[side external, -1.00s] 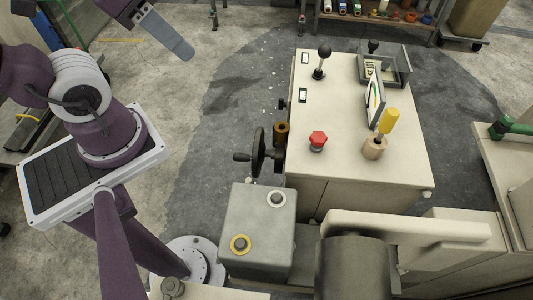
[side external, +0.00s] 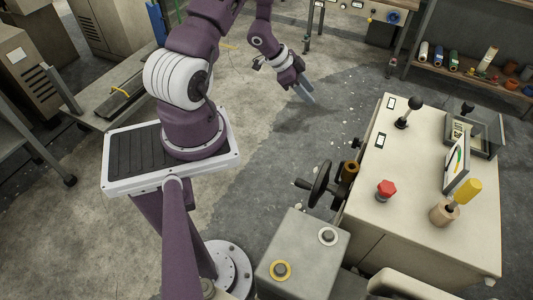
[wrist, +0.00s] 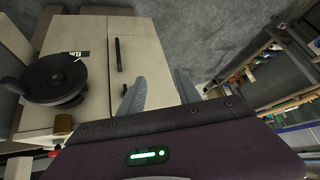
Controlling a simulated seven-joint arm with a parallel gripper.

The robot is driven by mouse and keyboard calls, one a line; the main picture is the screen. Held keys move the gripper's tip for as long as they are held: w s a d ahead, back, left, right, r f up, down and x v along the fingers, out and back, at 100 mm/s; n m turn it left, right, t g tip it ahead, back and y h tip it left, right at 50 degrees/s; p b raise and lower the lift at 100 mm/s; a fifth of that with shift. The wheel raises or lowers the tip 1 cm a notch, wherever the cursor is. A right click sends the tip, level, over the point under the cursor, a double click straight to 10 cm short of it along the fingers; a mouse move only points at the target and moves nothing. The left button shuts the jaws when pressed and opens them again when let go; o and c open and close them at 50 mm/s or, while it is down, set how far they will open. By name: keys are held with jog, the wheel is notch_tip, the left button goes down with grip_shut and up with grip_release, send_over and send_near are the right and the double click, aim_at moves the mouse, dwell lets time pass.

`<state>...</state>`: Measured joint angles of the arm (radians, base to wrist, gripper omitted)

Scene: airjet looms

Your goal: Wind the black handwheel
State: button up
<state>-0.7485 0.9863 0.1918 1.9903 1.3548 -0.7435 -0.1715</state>
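The black handwheel (side external: 320,184) stands upright on the left side of the cream machine cabinet (side external: 430,130), with a crank handle (side external: 302,184) sticking out to the left. In the wrist view the handwheel (wrist: 57,78) is at the left, seen nearly face-on, with its dark handle knob at its left edge. My gripper (side external: 304,91) is beyond the wheel in the side view, clear of it and of the cabinet. In the wrist view the two grey fingers of my gripper (wrist: 160,92) are spread apart with nothing between them.
A brass-coloured cylinder (side external: 350,171) sits beside the wheel. A grey box with two buttons (side external: 305,250) stands in front of it. The cabinet top carries a red knob (side external: 385,189), a black lever (side external: 409,113) and a yellow-handled tool (side external: 466,191). Open floor lies left of the wheel.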

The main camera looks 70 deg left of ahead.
jog(key=s+d+f+h, duration=0.3)
jog(key=s+d+f, duration=0.1)
jog(key=s+f, duration=0.2)
jog(key=n+t+h, duration=0.2)
jog(key=h, duration=0.6)
send_near(296, 181)
jog(key=f, duration=0.1)
jog(key=x, duration=0.9)
jog(key=shift+w+d+f, duration=0.1)
jog(key=shift+w, duration=0.3)
grip_shut()
jog(key=shift+f, duration=0.1)
